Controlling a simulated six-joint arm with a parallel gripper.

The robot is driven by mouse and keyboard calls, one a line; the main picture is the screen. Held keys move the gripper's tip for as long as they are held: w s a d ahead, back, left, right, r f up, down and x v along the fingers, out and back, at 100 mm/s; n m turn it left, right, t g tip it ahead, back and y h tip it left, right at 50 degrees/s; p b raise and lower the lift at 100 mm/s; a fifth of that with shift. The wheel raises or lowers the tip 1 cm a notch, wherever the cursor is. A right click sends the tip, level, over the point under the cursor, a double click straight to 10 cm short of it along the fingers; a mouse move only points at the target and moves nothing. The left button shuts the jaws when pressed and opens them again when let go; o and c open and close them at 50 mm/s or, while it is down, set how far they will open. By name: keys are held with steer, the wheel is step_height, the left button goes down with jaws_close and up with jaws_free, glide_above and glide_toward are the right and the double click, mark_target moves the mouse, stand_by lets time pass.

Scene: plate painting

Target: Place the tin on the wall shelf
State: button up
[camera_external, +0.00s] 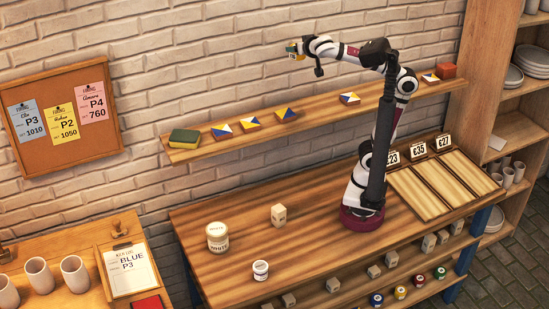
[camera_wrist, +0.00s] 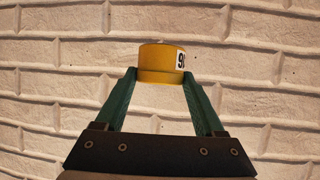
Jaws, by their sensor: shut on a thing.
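My gripper (camera_wrist: 161,80) is shut on a yellow tin (camera_wrist: 158,62) with a white label, which shows partly at its right side in the wrist view. The brick wall lies behind the tin there. In the external view my gripper (camera_external: 297,48) is raised at the top middle, near the wall and above the wall shelf. The tin is very small there and hard to make out. The wall shelf (camera_external: 325,112) is a long wooden board running from the middle left to the upper right. The tin is apart from the shelf.
The shelf bears a green-yellow sponge (camera_external: 184,138), several blue, yellow and white tiles (camera_external: 285,114), and a red-brown block (camera_external: 446,70). Bare shelf lies between the tiles. Below, a white tub (camera_external: 217,237), small jar (camera_external: 260,270) and wooden block (camera_external: 279,215) stand on the workbench (camera_external: 320,250).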

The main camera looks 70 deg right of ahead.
steer(key=s+d+f+m+g+h, duration=0.1)
steer(key=s+d+f+m+g, duration=0.15)
steer(key=s+d, duration=0.4)
steer(key=s+d+f+m+g+h, duration=0.1)
steer(key=s+d+f+m+g, duration=0.15)
steer(key=s, duration=0.65)
steer(key=w+a+f, duration=0.1)
steer(key=w+f, duration=0.2)
steer(key=w+a+f, duration=0.2)
steer(key=w+f, duration=0.1)
steer(key=f, duration=0.1)
steer(key=w+a+f, duration=0.2)
steer(key=w+f, duration=0.2)
steer(key=shift+w+a+f, duration=0.1)
steer(key=shift+w+f, duration=0.05)
steer(key=shift+f, duration=0.9)
steer(key=shift+w+f, duration=0.1)
steer(key=shift+f, duration=0.95)
steer(key=shift+f, duration=0.1)
steer(key=o, duration=1.5)
steer(key=v, duration=0.7)
steer(key=shift+s+a, duration=0.15)
steer(key=shift+a, duration=0.15)
